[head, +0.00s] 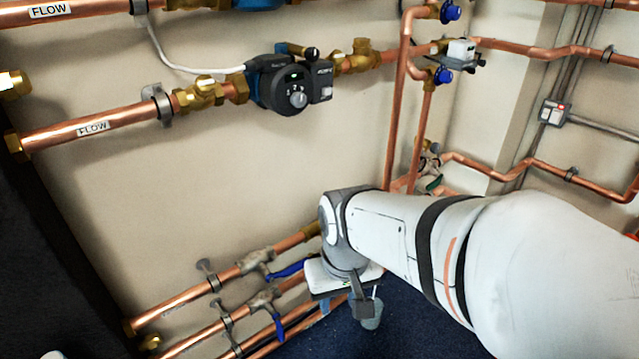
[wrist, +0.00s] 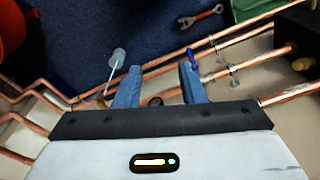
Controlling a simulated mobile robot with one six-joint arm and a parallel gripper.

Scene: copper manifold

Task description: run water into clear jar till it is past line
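My gripper (head: 344,303) is low in front of the pipes at the lower middle of the head view. In the wrist view its two blue fingers (wrist: 160,70) stand wide apart with nothing between the tips. A small clear, greenish jar (wrist: 118,57) is on the dark blue floor, left of the left finger, apart from it. A thin pale strip runs down from it. The jar also shows in the head view (head: 372,313), partly behind my gripper. A line on it is too small to see, as is any water. A blue lever (wrist: 192,57) shows near the right fingertip.
Copper pipes with blue lever valves (head: 278,327) run along the wall at lower left. Another blue lever (head: 292,270) is close beside my gripper. A pump (head: 290,85) is on the wall above.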

